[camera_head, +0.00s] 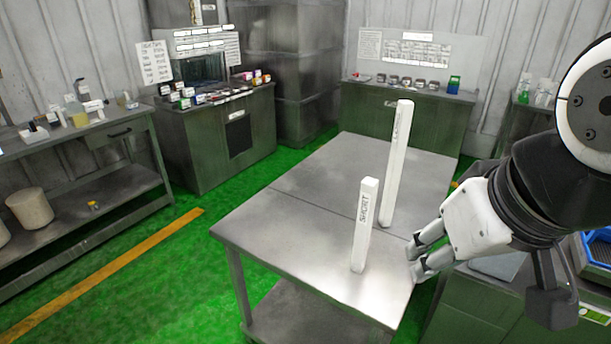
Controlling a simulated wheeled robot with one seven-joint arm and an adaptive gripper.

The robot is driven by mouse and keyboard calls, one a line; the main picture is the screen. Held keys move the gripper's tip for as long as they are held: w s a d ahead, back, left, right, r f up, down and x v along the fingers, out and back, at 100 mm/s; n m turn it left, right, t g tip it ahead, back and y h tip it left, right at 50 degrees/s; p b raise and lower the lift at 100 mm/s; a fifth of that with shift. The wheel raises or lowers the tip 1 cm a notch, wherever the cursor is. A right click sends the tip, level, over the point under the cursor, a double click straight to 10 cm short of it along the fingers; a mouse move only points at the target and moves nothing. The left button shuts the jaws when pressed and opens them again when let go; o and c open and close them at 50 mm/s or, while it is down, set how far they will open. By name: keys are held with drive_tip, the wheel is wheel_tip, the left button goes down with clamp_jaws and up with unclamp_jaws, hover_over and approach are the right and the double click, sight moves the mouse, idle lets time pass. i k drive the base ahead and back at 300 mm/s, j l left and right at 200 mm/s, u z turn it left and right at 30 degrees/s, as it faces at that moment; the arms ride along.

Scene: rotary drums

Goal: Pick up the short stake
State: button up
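The short stake (364,226) is a white square post marked "SHORT". It stands upright on the metal table (290,232), near the table's front right part. A taller white stake (397,165) stands upright behind it and to the right, with lettering too small to read surely. My gripper (414,262) is to the right of the short stake, low over the table's right edge, its fingers pointing left toward the stake. The two fingers are apart with nothing seen between them. A gap shows between the fingertips and the short stake.
The left and back of the table are bare. A workbench (112,124) with bottles stands at the left, and cabinets (230,140) with small items stand behind. A blue tray (597,250) lies at the right edge. Green floor is open at left.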

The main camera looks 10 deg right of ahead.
sight(369, 186)
drive_tip(key=l+u, duration=0.15)
drive_tip(key=u, duration=0.25)
drive_tip(key=l+u, duration=0.15)
drive_tip(key=u, duration=0.25)
drive_tip(key=l+u, duration=0.15)
drive_tip(key=u, duration=0.25)
drive_tip(key=l+u, duration=0.15)
drive_tip(key=u, duration=0.2)
drive_tip(key=k+l+u, duration=0.3)
drive_tip(key=l, duration=0.25)
drive_tip(key=k+l+u, duration=0.3)
drive_tip(key=l, duration=0.2)
drive_tip(key=k+l, duration=0.25)
